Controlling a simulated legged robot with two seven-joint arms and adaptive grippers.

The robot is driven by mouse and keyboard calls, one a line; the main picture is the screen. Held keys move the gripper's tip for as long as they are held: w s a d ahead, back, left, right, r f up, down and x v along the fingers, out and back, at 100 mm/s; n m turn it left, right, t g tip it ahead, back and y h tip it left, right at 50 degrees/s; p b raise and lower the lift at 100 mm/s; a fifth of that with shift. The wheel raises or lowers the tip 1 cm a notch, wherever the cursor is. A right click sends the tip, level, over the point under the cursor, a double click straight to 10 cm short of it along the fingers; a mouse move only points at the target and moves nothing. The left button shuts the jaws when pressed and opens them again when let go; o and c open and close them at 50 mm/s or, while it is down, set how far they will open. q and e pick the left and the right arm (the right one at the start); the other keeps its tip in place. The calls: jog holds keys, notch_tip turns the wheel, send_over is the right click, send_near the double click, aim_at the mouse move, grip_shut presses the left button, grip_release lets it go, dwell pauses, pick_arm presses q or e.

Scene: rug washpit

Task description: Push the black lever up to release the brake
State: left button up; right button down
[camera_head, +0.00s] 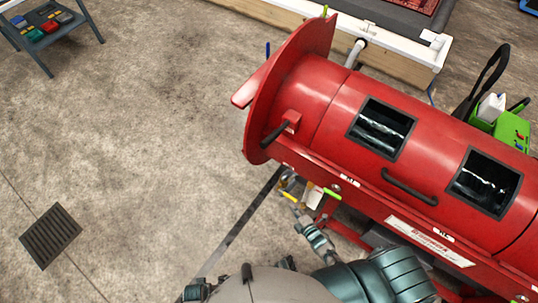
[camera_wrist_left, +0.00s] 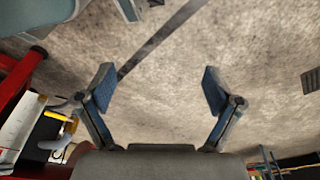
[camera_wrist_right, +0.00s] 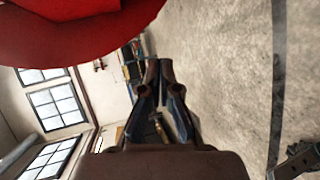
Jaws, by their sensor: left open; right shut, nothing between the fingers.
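The black lever (camera_head: 275,133) sticks out from a small red bracket (camera_head: 292,121) on the red drum machine (camera_head: 330,90), near its round end plate. It slopes down to the left. My right gripper (camera_head: 286,184) is below the lever, beside the machine's lower edge and apart from the lever. In the right wrist view its fingers (camera_wrist_right: 160,68) are together and empty, beneath a large red curved surface (camera_wrist_right: 80,30). The lever is not seen there. My left gripper (camera_wrist_left: 158,78) is open and empty above bare floor in the left wrist view.
The drum has two dark windows (camera_head: 380,128) and a black handle (camera_head: 409,187). A grey rack (camera_head: 45,35) with coloured items stands top left. A floor drain (camera_head: 50,236) lies at the left. The floor left of the machine is clear.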

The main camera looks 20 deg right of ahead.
aim_at(277, 132)
pick_arm(q)
notch_tip(277, 132, up, 14)
jog(key=w+b, duration=0.2)
jog(key=b, duration=0.4)
notch_tip(277, 132, down, 6)
jog(key=d+p, duration=0.1)
jog(key=p, duration=0.1)
jog(key=shift+w+d+f+p, duration=0.2)
jog(key=shift+w+p, duration=0.05)
jog(key=shift+p, duration=0.1)
pick_arm(e)
jog(key=w+a+r+n+t+y, duration=0.1)
jog(key=w+r+n+t+y, duration=0.1)
jog(key=w+r+n, duration=0.3)
jog(key=w+a+r+n+t+y, duration=0.2)
jog(key=w+r+n, duration=0.3)
jog(key=r, duration=0.9)
jog(key=w+a+r+n+t+y, duration=0.2)
jog(key=w+r+n+t+y, duration=0.1)
jog(key=r+n, duration=0.5)
jog(key=shift+w+r+y, duration=0.75)
jog(key=shift+w+y, duration=0.05)
jog(key=shift+w, duration=0.3)
pick_arm(q)
jog(key=shift+a, duration=0.1)
pick_arm(e)
jog(key=shift+a, duration=0.1)
